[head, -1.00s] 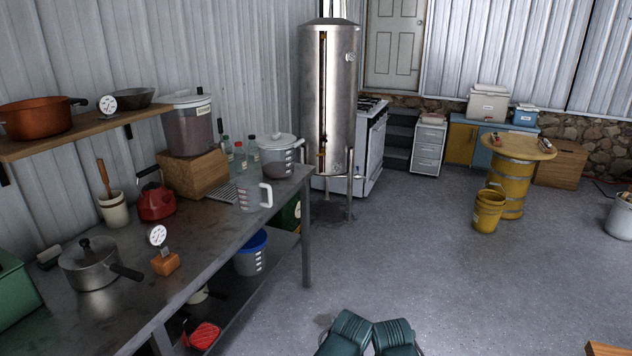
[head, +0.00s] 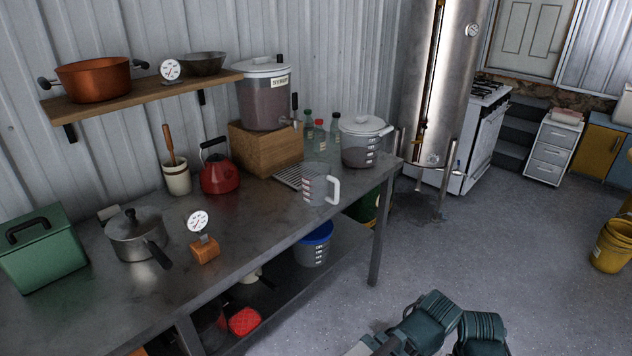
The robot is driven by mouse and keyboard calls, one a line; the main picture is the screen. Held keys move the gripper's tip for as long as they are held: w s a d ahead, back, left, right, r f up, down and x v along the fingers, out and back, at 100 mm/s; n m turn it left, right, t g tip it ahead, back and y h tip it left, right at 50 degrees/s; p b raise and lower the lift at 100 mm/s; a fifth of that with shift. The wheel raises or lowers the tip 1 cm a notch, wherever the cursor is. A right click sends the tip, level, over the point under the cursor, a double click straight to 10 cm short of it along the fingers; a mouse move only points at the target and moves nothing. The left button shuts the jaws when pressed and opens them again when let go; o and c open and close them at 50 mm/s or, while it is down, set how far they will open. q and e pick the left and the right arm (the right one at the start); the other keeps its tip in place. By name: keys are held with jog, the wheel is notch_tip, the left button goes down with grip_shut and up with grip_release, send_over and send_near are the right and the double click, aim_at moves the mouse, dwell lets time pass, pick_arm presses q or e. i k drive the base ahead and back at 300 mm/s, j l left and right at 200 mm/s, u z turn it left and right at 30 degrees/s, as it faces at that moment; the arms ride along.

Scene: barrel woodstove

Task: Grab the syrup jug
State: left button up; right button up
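A clear measuring jug (head: 316,186) with a white handle stands upright near the front edge of the metal workbench (head: 285,224). I cannot tell for certain that it is the syrup jug. A white-lidded pot with measuring marks (head: 362,143) stands to the right of the measuring jug. Neither of my grippers shows; only dark green parts of my arms are at the bottom.
A red kettle (head: 220,176), steel saucepan (head: 137,235), dial gauge (head: 198,222) and green box (head: 42,249) stand along the bench. Small bottles (head: 320,132) stand behind the measuring jug. A blue-lidded bucket (head: 314,245) is on the lower shelf. The floor right of the bench is open.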

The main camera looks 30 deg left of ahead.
aim_at(316, 178)
jog(key=i+l+u, duration=0.3)
jog(key=i+u, duration=0.2)
jog(key=i+l+u, duration=1)
jog(key=l, duration=0.2)
jog(key=k+j, duration=0.05)
